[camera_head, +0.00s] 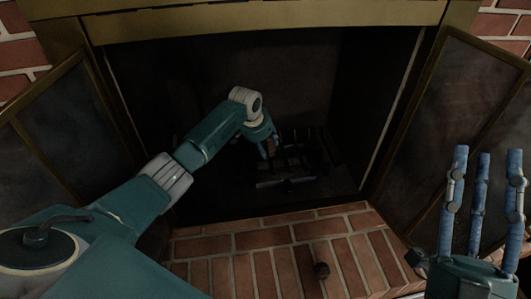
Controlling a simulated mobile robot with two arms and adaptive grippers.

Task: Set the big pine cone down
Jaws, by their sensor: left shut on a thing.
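My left arm reaches into the dark fireplace, and my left gripper (269,150) is low over the fire grate. It is shut on a small brownish thing, which I take to be the big pine cone; the fingers and shadow hide most of it. I cannot tell whether it touches the grate. The dark metal grate (287,181) stands on the firebox floor. My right gripper (483,165) is at the lower right, outside the fireplace, with its blue fingers spread upward, open and empty.
Glass doors stand swung open at left (75,125) and right (440,110). A brass frame (250,18) crosses above.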

